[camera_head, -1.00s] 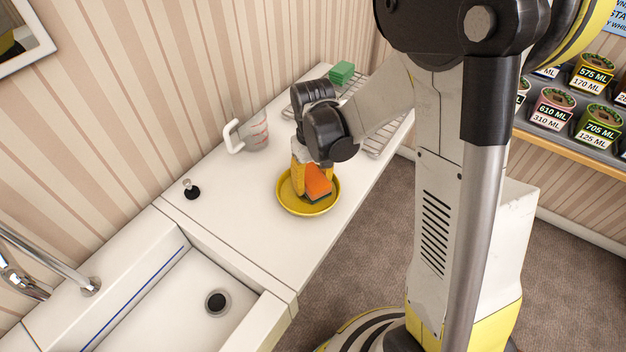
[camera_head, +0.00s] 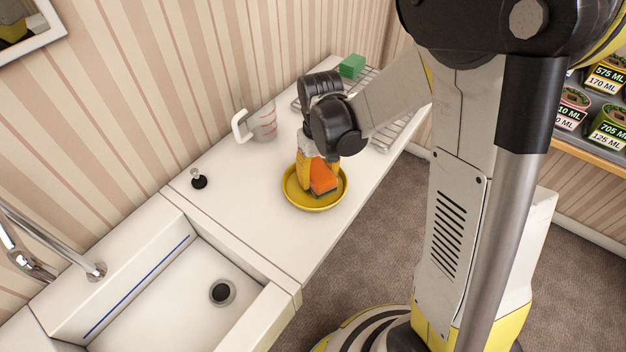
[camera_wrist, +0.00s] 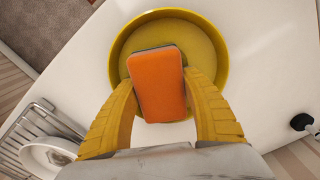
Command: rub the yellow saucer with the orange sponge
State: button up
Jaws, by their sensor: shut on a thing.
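The yellow saucer (camera_head: 338,196) sits on the white counter, left of my arm in the head view. It also shows in the wrist view (camera_wrist: 210,38), where its rim surrounds the sponge. The orange sponge (camera_head: 322,176) has a dark underside and is down inside the saucer. In the wrist view the sponge (camera_wrist: 157,84) lies between my yellow fingers. My gripper (camera_wrist: 160,95) is shut on the sponge, pointing down into the saucer. The contact under the sponge is hidden.
A measuring jug (camera_head: 262,124) stands behind the saucer near the wall. A wire rack (camera_head: 388,128) lies on the counter beyond my gripper, with a green block (camera_head: 352,66) at its far end. A dark stopper (camera_head: 199,181) stands left. The sink (camera_head: 150,300) is at lower left.

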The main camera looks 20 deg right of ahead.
jog(key=shift+w+d, duration=0.25)
jog(key=shift+d, duration=0.2)
jog(key=shift+r+p, duration=2.2)
jog(key=shift+r, duration=0.75)
jog(key=shift+r, duration=0.1)
jog(key=shift+r+p, duration=1.2)
jog(key=shift+r, duration=0.25)
jog(key=shift+f, duration=0.1)
jog(key=f+b, duration=0.6)
jog(key=f, duration=0.1)
jog(key=shift+d, duration=0.2)
